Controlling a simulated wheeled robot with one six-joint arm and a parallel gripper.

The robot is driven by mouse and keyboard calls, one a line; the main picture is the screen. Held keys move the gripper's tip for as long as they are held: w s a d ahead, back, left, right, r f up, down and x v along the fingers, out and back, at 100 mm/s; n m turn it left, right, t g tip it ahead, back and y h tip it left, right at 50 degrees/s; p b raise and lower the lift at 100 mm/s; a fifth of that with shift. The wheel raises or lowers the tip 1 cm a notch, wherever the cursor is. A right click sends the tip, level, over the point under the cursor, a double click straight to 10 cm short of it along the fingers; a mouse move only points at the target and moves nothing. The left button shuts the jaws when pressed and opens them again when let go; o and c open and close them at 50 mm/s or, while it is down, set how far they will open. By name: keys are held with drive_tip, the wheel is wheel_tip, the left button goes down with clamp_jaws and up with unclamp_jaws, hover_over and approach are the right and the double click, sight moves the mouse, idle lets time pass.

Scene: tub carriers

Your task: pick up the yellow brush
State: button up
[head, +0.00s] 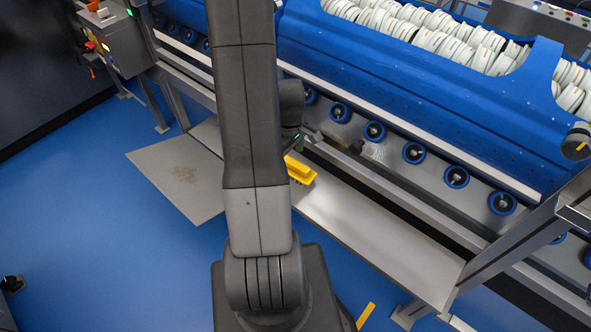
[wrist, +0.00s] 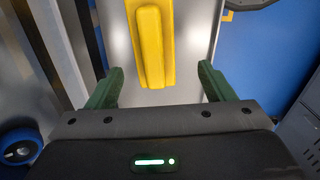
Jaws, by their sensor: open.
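The yellow brush (head: 300,170) lies on a grey metal ledge (head: 380,220) below the blue carrier machine, partly hidden by my arm in the head view. In the wrist view the yellow brush (wrist: 152,45) is at the top centre, with its near end just ahead of the space between my fingers. My gripper (wrist: 160,85) is open and empty, with one green finger to each side of the brush's line. In the head view my gripper is mostly hidden behind my arm.
A blue trough (head: 430,85) full of white round pieces stands behind the ledge, with blue rollers (head: 415,153) along its underside. A metal post (head: 520,235) stands at the right. A grey plate (head: 180,178) lies at left, with clear blue floor around it.

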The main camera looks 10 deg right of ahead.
sight(296, 163)
drive_tip(key=shift+s+d+f+p, duration=0.1)
drive_tip(key=shift+d+f, duration=0.15)
drive_tip(key=shift+f, duration=0.5)
drive_tip(key=shift+s+d+f+p, duration=0.1)
drive_tip(key=shift+d+f, duration=0.2)
drive_tip(key=shift+f, duration=0.4)
drive_tip(key=shift+s+d+f+p, duration=0.1)
drive_tip(key=shift+d+f, duration=0.15)
drive_tip(key=shift+f, duration=1.25)
drive_tip(key=c, duration=1.1)
